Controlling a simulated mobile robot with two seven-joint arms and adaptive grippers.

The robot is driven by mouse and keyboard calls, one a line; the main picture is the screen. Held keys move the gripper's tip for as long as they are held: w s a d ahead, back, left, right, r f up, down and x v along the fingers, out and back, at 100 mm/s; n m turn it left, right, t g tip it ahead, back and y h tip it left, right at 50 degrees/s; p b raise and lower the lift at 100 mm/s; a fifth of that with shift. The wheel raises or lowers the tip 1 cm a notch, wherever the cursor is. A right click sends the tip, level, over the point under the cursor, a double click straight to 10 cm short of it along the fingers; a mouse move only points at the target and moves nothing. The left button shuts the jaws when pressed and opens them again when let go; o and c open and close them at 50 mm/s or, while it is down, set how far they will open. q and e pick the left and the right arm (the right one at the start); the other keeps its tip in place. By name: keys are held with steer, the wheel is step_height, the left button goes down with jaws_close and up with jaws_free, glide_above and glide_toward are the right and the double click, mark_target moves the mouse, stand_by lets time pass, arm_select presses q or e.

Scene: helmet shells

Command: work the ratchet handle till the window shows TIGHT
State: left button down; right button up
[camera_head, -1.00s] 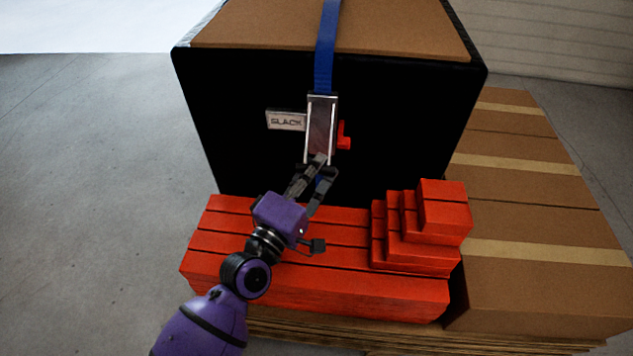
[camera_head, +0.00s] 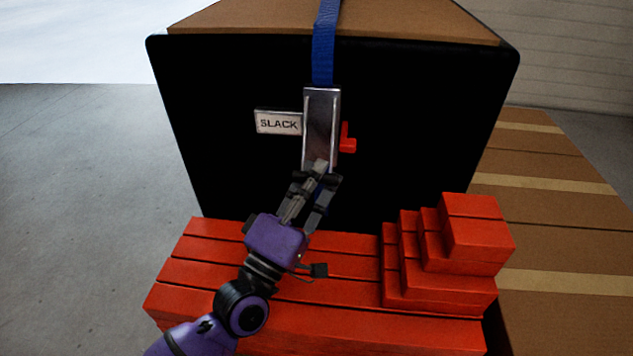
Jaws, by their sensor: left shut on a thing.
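The ratchet handle (camera_head: 321,125) is a silver metal plate lying upright against the black front of a large box. A blue strap (camera_head: 325,45) runs from its top over the box. The window (camera_head: 279,122), a pale plate left of the handle, reads SLACK. A red lever (camera_head: 346,140) sticks out right of the handle. My left gripper (camera_head: 318,178), on a purple arm, is at the handle's lower end, with its fingers shut on it. The fingers hide that end and most of the strap below. My right gripper is not in view.
The black-faced box (camera_head: 430,120) has a brown top. Red planks (camera_head: 345,290) lie in front of it, under my left arm, with stepped red blocks (camera_head: 475,230) at right. Taped cartons (camera_head: 560,215) stand at right. Grey floor (camera_head: 80,200) is clear at left.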

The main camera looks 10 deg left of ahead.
arm_select(q)
steer(key=shift+r, duration=0.1)
steer(key=c, duration=1.7)
jaws_free()
steer(key=shift+s, duration=0.2)
steer(key=v, duration=1.1)
steer(key=shift+s+a+f, duration=0.15)
steer(key=shift+s+f, duration=0.1)
steer(key=shift+f, duration=0.05)
